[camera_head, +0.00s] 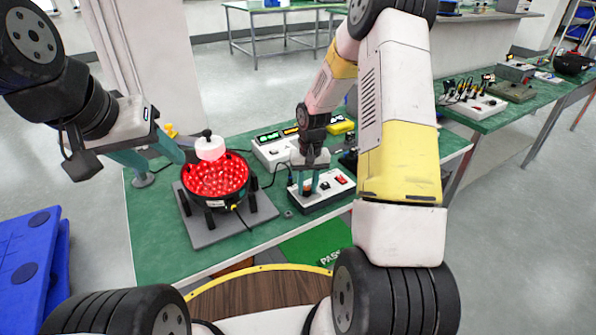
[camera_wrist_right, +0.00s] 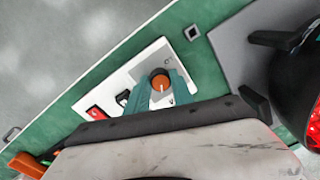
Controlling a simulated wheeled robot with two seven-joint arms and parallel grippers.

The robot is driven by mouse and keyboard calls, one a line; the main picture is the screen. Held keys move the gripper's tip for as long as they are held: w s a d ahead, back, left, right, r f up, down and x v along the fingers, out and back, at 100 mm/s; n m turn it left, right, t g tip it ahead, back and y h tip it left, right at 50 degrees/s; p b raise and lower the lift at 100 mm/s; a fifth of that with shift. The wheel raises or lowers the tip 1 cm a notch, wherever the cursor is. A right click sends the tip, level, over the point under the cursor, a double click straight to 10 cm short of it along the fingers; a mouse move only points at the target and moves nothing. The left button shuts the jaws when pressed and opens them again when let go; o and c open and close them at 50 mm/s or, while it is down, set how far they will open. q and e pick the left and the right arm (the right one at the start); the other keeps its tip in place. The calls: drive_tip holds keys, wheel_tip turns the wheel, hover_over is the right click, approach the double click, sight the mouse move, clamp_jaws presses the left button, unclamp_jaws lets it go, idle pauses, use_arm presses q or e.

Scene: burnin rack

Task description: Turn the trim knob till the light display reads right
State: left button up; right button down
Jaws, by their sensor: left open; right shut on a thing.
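The trim knob (camera_wrist_right: 160,82) is a small orange knob with a white pointer mark, on a white-topped control box (camera_head: 329,196). My right gripper (camera_head: 307,187) points down at that box. In the right wrist view its teal fingers (camera_wrist_right: 160,84) are closed on either side of the knob. The light display (camera_head: 276,136) is a white unit behind the box, with green and amber lit windows; the readings are too small to make out. A round black ring lamp (camera_head: 216,199) glows red. My left gripper (camera_head: 160,165) is open and empty, up left of the lamp.
The lamp stands on a grey plate (camera_head: 204,235) on the green table (camera_head: 155,235). A red switch (camera_head: 340,180) is beside the knob on the box.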

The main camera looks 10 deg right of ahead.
sight(308, 188)
drive_tip(key=shift+n, duration=1.8)
drive_tip(key=c, duration=1.1)
unclamp_jaws()
drive_tip(key=shift+r, duration=0.1)
wheel_tip(308, 188, up, 6)
drive_tip(key=shift+w+d+r, duration=0.1)
drive_tip(key=shift+d, duration=0.05)
drive_tip(key=shift+r, duration=0.75)
